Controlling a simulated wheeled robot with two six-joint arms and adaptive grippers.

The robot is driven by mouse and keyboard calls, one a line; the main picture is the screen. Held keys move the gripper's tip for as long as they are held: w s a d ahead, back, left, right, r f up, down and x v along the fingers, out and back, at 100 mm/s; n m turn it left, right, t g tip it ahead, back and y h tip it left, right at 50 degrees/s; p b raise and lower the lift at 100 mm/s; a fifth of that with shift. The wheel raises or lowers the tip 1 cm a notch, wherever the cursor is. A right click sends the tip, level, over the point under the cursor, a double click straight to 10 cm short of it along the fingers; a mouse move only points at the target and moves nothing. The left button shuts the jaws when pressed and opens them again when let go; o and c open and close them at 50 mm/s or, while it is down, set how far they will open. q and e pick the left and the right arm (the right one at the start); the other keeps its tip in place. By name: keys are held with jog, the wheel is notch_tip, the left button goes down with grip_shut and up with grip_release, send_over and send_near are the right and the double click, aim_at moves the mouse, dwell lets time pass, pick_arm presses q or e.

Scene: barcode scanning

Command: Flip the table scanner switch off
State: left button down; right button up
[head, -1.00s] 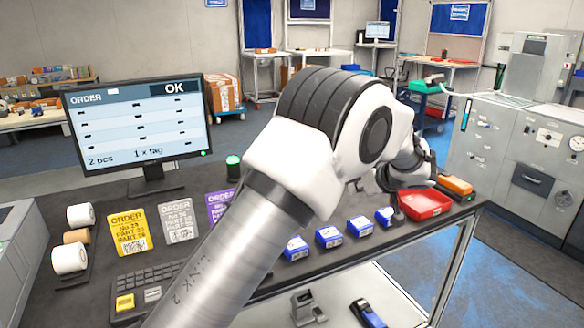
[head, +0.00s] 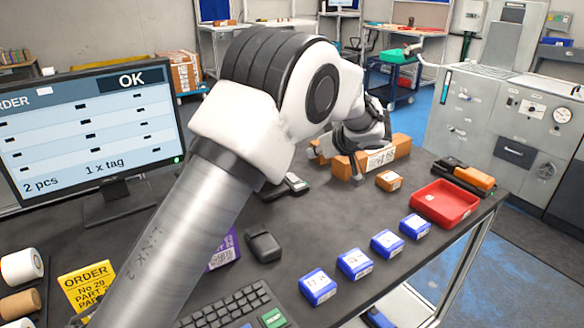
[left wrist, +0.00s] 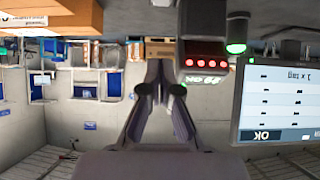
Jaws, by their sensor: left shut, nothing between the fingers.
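My left gripper (head: 352,150) is beyond its arm in the head view, above the far part of the table. Its two fingers meet in the left wrist view (left wrist: 160,90), shut and empty. That view is upside down. A dark device with several red lights and a green display (left wrist: 205,73) stands just beside the fingertips in that picture; whether they touch I cannot tell. It may be the table scanner; I cannot make out its switch. In the head view my arm hides that area. My right gripper is not in view.
A long cardboard box (head: 372,158) lies close by my left gripper. A monitor (head: 88,130) reading OK stands at left. Several blue boxes (head: 355,263), a red tray (head: 445,203) and a small brown box (head: 389,181) lie right of my arm. A green lamp (left wrist: 237,48) glows beside the dark device.

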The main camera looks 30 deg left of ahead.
pick_arm(q)
jog(key=p, duration=0.3)
send_over(290, 175)
jog(key=d, duration=0.2)
jog(key=f, duration=0.6)
jog(key=shift+s+d+f, duration=0.15)
jog(key=shift+s+f, duration=0.25)
notch_tip(290, 175, down, 3)
jog(key=shift+r, duration=0.1)
jog(key=shift+w+f, duration=0.1)
jog(key=shift+f, duration=0.35)
jog(key=shift+f, duration=0.15)
jog(key=shift+a+f+h, duration=0.15)
jog(key=shift+a+h, duration=0.05)
jog(key=shift+h, duration=0.2)
jog(key=shift+g, duration=0.3)
jog(key=shift+f, duration=0.1)
